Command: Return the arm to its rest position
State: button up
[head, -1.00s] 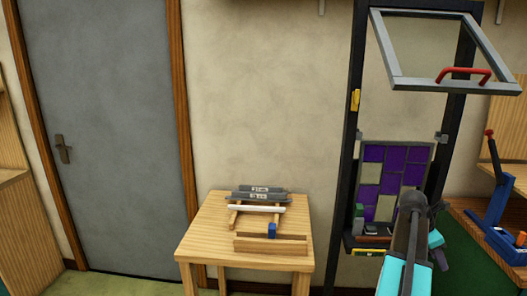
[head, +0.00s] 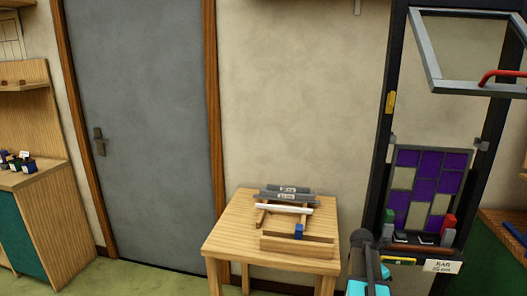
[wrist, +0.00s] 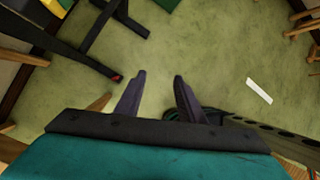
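My gripper (wrist: 160,95) shows in the wrist view with its two dark fingers apart and nothing between them. It points down over the green floor (wrist: 215,65). In the head view my arm, grey and turquoise, rises at the bottom right, in front of the black frame; the fingers cannot be made out there. The leaded panel (head: 428,187), with purple and cream panes, stands upright in the black frame (head: 396,120) to the right of the arm.
A wooden table (head: 222,243) with grey and white bars and a small blue block (head: 299,231) stands left of my arm. A hinged grey window frame with a red handle (head: 500,76) hangs open above the panel. A white strip (wrist: 259,91) lies on the floor.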

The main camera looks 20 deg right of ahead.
jog(key=a+f+n+g+y, duration=0.1)
jog(key=a+f, duration=0.9)
jog(key=a, duration=0.4)
jog(key=a+f+y, duration=0.1)
jog(key=a+f, duration=0.9)
jog(key=a, duration=0.3)
jog(key=s+a+f+m+g+y, duration=0.1)
jog(key=s+a+f+m, duration=0.4)
jog(key=s+a+m, duration=0.3)
jog(key=s+a+f+m+y, duration=0.1)
jog(key=s+a+f+m, duration=0.5)
jog(key=s+a+m, duration=0.3)
jog(key=shift+s+a+f+m+g, duration=0.15)
jog(key=shift+s+a+m+g, duration=0.45)
jog(key=shift+a, duration=1.6)
jog(key=shift+o, duration=0.5)
jog(key=shift+s+n, duration=0.2)
jog(key=shift+n, duration=0.2)
